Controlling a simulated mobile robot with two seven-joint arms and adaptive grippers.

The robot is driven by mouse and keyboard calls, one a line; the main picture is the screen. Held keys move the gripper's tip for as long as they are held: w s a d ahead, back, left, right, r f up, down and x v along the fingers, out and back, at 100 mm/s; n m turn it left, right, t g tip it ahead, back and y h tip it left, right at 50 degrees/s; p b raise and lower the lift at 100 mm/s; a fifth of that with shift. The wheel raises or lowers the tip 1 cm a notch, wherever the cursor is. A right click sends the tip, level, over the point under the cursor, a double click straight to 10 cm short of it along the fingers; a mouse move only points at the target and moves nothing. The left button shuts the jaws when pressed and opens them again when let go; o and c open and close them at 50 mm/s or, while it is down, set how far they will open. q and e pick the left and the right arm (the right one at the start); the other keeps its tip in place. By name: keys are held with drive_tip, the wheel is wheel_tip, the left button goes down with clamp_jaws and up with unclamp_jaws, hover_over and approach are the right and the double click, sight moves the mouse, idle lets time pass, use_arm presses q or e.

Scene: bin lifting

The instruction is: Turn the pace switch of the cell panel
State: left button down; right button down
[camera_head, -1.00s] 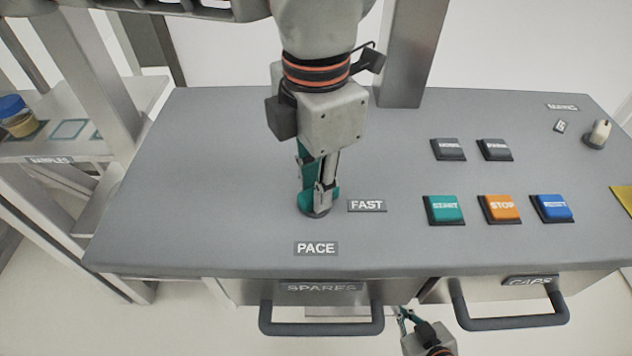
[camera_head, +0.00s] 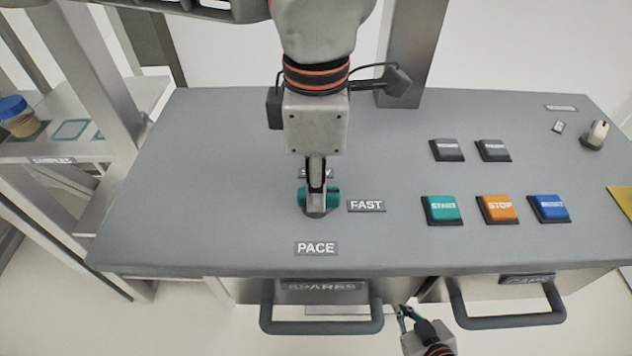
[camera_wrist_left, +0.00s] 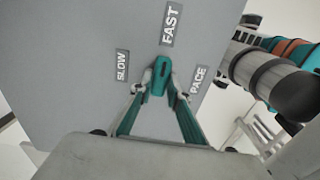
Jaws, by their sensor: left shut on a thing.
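The pace switch is a teal knob (camera_head: 304,197) on the grey panel top (camera_head: 220,170), behind the PACE label (camera_head: 316,248) and left of the FAST label (camera_head: 366,206). My left gripper (camera_head: 317,198) points down from above and is shut on the knob. In the left wrist view the knob (camera_wrist_left: 159,76) sits between the two fingertips, its long end toward the FAST label (camera_wrist_left: 170,26). The SLOW label (camera_head: 316,173) is mostly hidden behind the gripper. My right gripper (camera_head: 404,313) is low in front of the panel; its finger gap is too small to read.
START (camera_head: 442,208), STOP (camera_head: 498,208) and a blue button (camera_head: 549,207) stand to the right, with two grey buttons behind. A small knob (camera_head: 597,134) is at the far right. Drawer handles (camera_head: 320,327) stick out in front. A metal post (camera_head: 409,60) rises behind.

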idle(0.3)
use_arm(q)
drive_tip(key=c, duration=1.9)
unclamp_jaws()
wheel_tip(320, 180, up, 12)
drive_tip(key=shift+r, duration=0.1)
